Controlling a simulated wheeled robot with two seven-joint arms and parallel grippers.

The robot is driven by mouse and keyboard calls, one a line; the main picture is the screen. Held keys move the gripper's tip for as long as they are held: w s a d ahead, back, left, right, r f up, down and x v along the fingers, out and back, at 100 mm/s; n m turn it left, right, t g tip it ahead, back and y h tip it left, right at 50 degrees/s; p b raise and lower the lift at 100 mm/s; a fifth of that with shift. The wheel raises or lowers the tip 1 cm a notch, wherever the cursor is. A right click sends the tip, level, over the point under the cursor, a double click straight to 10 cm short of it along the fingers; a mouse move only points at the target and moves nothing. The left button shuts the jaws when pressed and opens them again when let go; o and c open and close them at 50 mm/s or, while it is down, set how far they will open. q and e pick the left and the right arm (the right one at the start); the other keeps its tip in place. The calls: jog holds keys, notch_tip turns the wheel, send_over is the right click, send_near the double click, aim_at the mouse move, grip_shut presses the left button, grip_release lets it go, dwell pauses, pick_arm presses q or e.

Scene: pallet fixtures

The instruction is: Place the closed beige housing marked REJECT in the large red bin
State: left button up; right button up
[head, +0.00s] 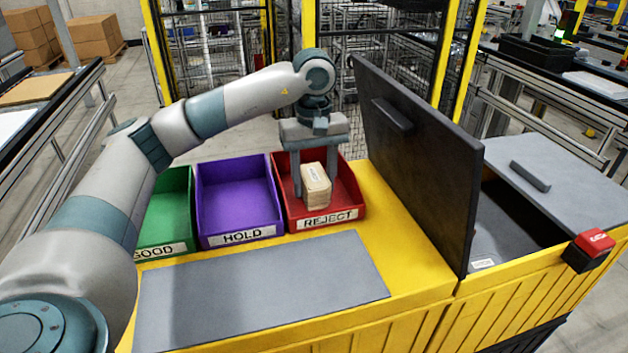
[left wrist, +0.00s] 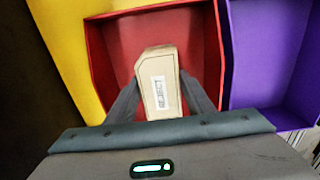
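The beige housing (head: 316,187) is a closed block with a white label on top, too small to read surely. It is within the outline of the large red bin (head: 352,192), whose front is marked REJECT. I cannot tell whether it touches the bin floor. My left gripper (head: 315,180) points down over the bin, its two fingers against opposite sides of the housing. In the left wrist view the housing (left wrist: 160,85) sits between the fingers (left wrist: 160,90), with the red bin (left wrist: 100,50) around it. My right gripper is not in view.
A purple HOLD bin (head: 238,190) and a green GOOD bin (head: 168,210) stand left of the red bin, both empty where visible. A tall dark raised lid (head: 425,170) stands to the right. A grey mat (head: 260,290) lies clear in front. A red button (head: 590,248) is far right.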

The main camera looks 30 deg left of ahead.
aim_at(314, 175)
pick_arm(q)
jog(key=shift+o, duration=0.9)
jog(key=shift+r, duration=0.1)
jog(key=shift+r, duration=0.3)
notch_tip(314, 175, up, 9)
jog(key=shift+r+b, duration=0.15)
jog(key=shift+b, duration=0.5)
jog(key=shift+r, duration=1.1)
